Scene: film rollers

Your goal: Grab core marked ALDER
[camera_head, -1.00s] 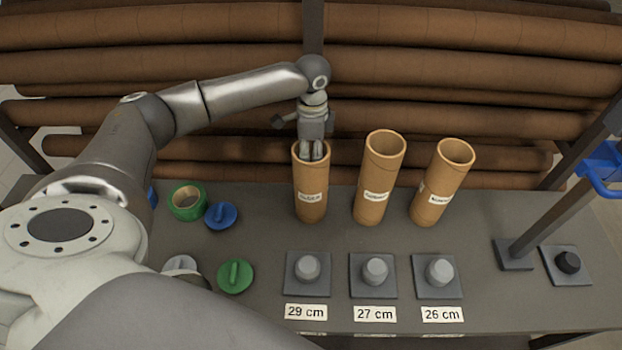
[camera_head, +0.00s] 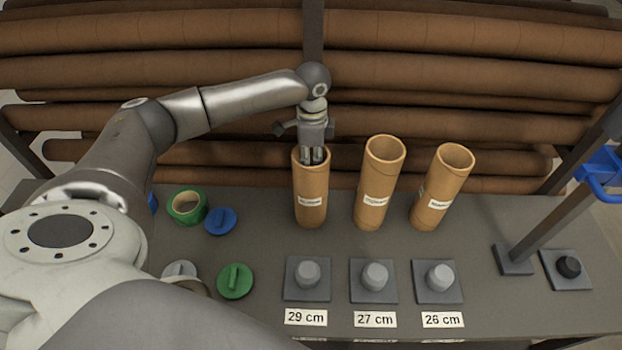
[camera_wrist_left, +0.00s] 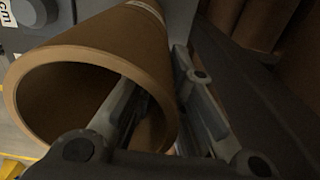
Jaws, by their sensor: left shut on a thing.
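Three brown cardboard cores stand open end up on the grey table: a left core (camera_head: 310,182), a middle core (camera_head: 379,180) and a right core (camera_head: 440,190). Each has a small white label, too blurred to read surely, so I cannot confirm which says ALDER. My left gripper (camera_head: 314,155) points down at the left core's top and is shut on its wall. In the left wrist view, one finger goes inside the core's mouth (camera_wrist_left: 55,60) and the other lies outside the wall. My right gripper is not in view.
Grey pads with knobs stand in front, with labels 29 cm (camera_head: 306,317), 27 cm (camera_head: 375,319) and 26 cm (camera_head: 443,320). Green tape (camera_head: 187,206), a blue cap (camera_head: 220,221) and a green cap (camera_head: 235,281) lie left. Large brown rolls (camera_head: 450,75) are stacked behind.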

